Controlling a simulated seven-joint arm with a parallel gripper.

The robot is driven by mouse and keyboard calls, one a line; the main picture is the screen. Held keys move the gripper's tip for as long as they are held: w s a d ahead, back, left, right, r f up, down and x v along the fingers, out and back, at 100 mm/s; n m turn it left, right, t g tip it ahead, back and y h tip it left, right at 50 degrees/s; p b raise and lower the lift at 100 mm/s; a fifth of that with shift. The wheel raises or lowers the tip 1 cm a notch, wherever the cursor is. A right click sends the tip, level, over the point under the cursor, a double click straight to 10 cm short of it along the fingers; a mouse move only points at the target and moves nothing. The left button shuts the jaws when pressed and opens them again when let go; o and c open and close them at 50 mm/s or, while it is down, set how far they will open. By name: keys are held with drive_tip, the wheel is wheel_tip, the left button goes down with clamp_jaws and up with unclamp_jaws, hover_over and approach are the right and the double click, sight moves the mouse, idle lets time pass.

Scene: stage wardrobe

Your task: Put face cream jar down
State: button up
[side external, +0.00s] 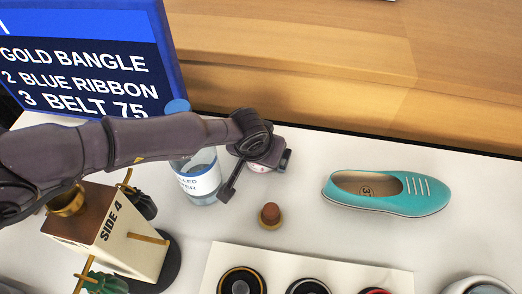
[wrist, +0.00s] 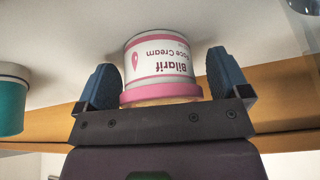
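The face cream jar (wrist: 160,62) is white with pink lettering and a pink lid, and it appears upside down in the wrist view. In the side external view, my gripper (side external: 257,173) is over the white table between the clear bottle and the teal shoe. Part of the jar (side external: 259,167) shows below my wrist there; the rest is hidden. I cannot tell whether its base touches the table.
A clear labelled bottle (side external: 201,180) stands close left of my gripper. A teal shoe (side external: 386,192) lies to the right, a small brown-topped object (side external: 270,215) in front. A "SIDE 4" block (side external: 112,232) and a tray (side external: 222,262) with round items are nearer. Bare table (side external: 330,225) lies between.

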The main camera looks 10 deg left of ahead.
drive_tip(key=v, duration=0.5)
drive_tip(key=shift+w+d, duration=0.1)
drive_tip(key=shift+w, duration=0.05)
wheel_tip(320, 180, up, 7)
drive_tip(key=shift+r, duration=0.15)
idle(0.6)
